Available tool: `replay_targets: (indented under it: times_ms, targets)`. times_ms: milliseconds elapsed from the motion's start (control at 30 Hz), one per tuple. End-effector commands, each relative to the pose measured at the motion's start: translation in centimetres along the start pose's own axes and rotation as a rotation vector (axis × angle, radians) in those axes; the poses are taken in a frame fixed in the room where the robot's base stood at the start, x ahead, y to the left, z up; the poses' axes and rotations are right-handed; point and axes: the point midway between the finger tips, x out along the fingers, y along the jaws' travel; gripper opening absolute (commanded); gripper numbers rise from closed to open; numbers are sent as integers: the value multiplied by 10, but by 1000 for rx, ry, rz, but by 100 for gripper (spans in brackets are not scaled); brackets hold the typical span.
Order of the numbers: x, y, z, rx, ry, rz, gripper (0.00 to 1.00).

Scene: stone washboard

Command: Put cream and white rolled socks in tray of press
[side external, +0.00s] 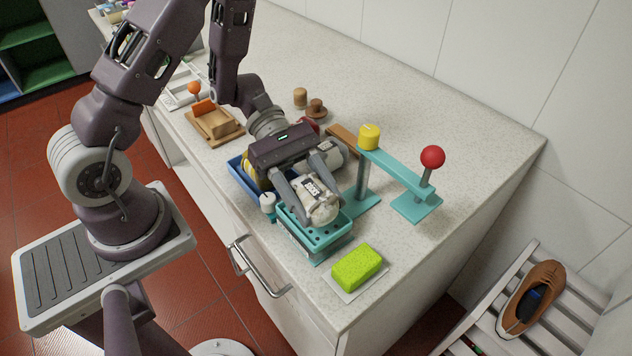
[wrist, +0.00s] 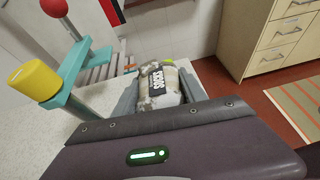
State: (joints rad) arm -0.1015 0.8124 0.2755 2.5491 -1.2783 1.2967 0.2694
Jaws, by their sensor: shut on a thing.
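The cream and white rolled socks (side external: 318,202) carry a dark band with the word SOCKS. My gripper (side external: 312,196) is shut on them, over the teal tray (side external: 326,236) of the press. In the side view the socks cover part of the tray, and I cannot tell whether they touch its floor. In the wrist view the socks (wrist: 160,88) sit between the fingers.
A green sponge (side external: 357,267) lies on a white mat in front of the tray. A blue bin (side external: 246,180) and a small white-topped bottle (side external: 267,203) stand left of my gripper. A wooden holder (side external: 215,125) is farther back. The counter's right side is clear.

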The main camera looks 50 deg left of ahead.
Motion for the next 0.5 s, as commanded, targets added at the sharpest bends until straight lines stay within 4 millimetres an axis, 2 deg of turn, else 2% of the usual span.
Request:
replay_targets:
  times_ms: [133, 400, 433, 500]
  targets:
    - [3, 0, -8, 0, 0, 0, 1]
    - [4, 0, -9, 0, 0, 0, 1]
    - [4, 0, -9, 0, 0, 0, 55]
    - [4, 0, -8, 0, 0, 0, 69]
